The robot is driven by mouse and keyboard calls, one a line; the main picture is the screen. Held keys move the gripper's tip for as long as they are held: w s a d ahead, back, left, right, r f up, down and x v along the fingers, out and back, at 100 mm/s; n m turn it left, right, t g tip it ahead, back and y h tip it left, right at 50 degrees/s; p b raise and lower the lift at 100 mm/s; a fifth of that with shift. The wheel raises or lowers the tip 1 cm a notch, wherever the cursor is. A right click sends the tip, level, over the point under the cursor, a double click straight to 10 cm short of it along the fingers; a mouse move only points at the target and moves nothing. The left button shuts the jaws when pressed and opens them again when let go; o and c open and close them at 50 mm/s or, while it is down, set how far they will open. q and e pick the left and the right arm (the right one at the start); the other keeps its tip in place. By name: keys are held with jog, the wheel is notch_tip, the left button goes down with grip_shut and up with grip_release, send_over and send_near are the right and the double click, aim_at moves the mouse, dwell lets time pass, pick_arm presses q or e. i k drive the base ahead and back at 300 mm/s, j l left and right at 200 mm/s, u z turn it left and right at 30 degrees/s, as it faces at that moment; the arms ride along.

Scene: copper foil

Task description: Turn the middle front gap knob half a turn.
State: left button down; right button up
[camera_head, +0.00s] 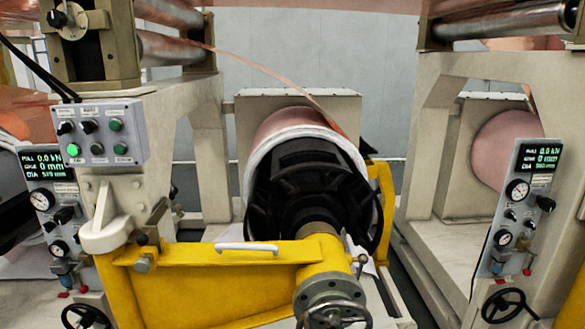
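No label reading "gap knob" can be made out. A round pale knob (60,19) with a dark pointer sits on the front of the olive roller bracket (110,50) at the upper left; I cannot tell for sure that it is the middle front gap knob. Its turn angle is hard to read. A grey control box (98,132) below it carries small black knobs and lit or green buttons. Neither of my grippers shows in the head view.
A yellow swing arm (205,285) with a white handle (247,247) crosses the front. Behind it stands a copper roll (290,120) on a black hub. A gauge panel (520,205) stands right, another (52,185) left. Black handwheels (510,305) sit low.

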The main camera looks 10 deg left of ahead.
aim_at(57, 20)
jog(key=u, duration=1.5)
